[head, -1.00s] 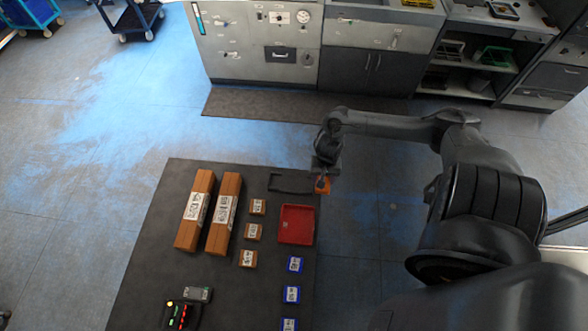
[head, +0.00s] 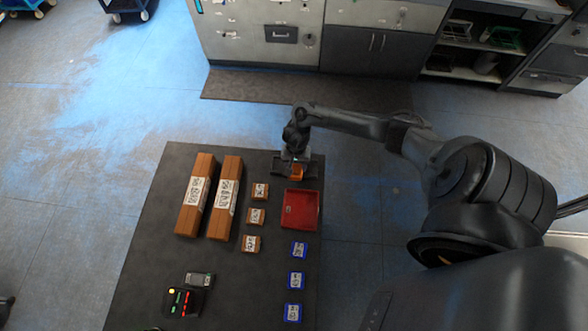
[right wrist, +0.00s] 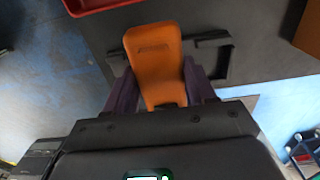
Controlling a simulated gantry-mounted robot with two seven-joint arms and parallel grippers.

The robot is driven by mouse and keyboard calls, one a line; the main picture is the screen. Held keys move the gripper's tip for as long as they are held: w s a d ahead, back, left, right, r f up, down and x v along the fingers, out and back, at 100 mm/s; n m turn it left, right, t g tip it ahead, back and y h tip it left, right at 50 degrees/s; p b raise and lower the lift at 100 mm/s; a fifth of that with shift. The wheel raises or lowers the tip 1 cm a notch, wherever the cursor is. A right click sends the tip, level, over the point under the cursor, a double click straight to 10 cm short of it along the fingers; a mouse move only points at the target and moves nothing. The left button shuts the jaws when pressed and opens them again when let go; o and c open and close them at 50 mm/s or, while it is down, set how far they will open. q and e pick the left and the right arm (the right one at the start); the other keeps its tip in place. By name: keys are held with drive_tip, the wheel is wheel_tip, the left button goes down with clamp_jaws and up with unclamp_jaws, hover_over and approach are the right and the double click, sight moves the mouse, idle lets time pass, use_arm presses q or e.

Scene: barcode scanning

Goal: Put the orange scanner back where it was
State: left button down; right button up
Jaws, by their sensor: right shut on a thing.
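The orange scanner (head: 297,172) is in my right gripper (head: 296,166), over the table's far right corner. In the right wrist view the orange scanner (right wrist: 156,62) sits between the two dark fingers (right wrist: 160,92), which are shut on it. A black bracket-like holder (head: 313,166) lies at that corner, right around the gripper in the head view. In the right wrist view the holder (right wrist: 222,60) shows beside and behind the scanner. I cannot tell whether the scanner touches it. My left gripper is not in view.
A red tray (head: 300,209) lies just in front of the scanner. Two long brown boxes (head: 195,194), several small brown boxes (head: 256,216) and blue boxes (head: 298,280) are on the dark table (head: 245,290). A device with lit buttons (head: 182,301) is at the front left.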

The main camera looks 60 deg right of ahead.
drive_tip(key=shift+w+a+f, duration=0.15)
drive_tip(key=shift+w+f, duration=0.1)
drive_tip(key=shift+w, duration=0.1)
wheel_tip(320, 180, down, 4)
drive_tip(key=shift+r+b, duration=0.2)
drive_tip(key=shift+b, duration=0.25)
drive_tip(key=shift+f, duration=0.15)
drive_tip(key=o, duration=0.9)
drive_tip(key=shift+f, duration=0.15)
drive_tip(key=shift+o, duration=0.2)
